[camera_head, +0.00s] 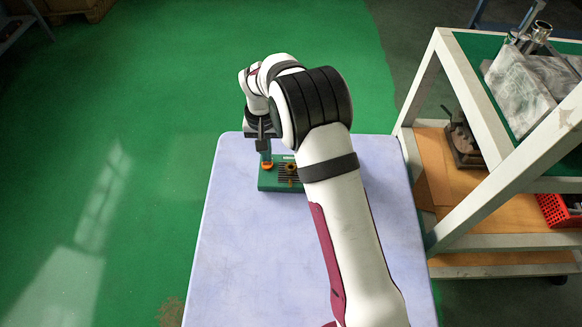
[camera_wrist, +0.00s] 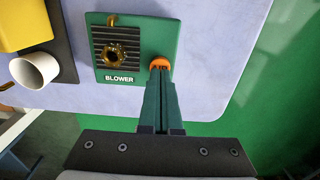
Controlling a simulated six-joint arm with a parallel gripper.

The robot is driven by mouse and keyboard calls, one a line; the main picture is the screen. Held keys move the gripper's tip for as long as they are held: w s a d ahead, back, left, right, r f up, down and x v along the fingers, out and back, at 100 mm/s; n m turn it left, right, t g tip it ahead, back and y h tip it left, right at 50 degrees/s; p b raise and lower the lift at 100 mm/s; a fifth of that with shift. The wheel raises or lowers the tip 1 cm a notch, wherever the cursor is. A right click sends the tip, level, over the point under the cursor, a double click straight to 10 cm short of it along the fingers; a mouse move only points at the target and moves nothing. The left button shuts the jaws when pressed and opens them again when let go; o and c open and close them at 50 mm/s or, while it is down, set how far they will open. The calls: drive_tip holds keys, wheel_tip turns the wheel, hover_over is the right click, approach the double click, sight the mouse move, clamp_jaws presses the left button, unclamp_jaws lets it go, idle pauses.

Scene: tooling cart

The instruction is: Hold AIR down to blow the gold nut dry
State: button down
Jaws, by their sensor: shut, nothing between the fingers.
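The green blower (camera_wrist: 171,35), labelled BLOWER, lies on the pale blue table top. The gold nut (camera_wrist: 116,54) sits on its dark ribbed grate, with a small brass nozzle (camera_wrist: 112,21) beside it at the grate's edge. My gripper (camera_wrist: 160,72) is shut and empty, its fingertips at the orange button (camera_wrist: 159,61) on the blower's corner. The fingers cover part of the button; I cannot tell whether it is pressed down. In the head view, my gripper (camera_head: 264,150) points down onto the blower (camera_head: 282,186), above the orange button (camera_head: 267,165).
In the wrist view a white cup-like cylinder (camera_wrist: 40,68) and a yellow block (camera_wrist: 22,24) stand by a black base left of the blower. In the head view my arm hides part of the table (camera_head: 235,250). A shelved cart (camera_head: 470,245) stands at the right.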

drive_tip(key=shift+f, duration=0.1)
drive_tip(key=shift+f, duration=0.95)
drive_tip(key=shift+r, duration=0.1)
idle(2.0)
wheel_tip(320, 180, up, 8)
idle(0.6)
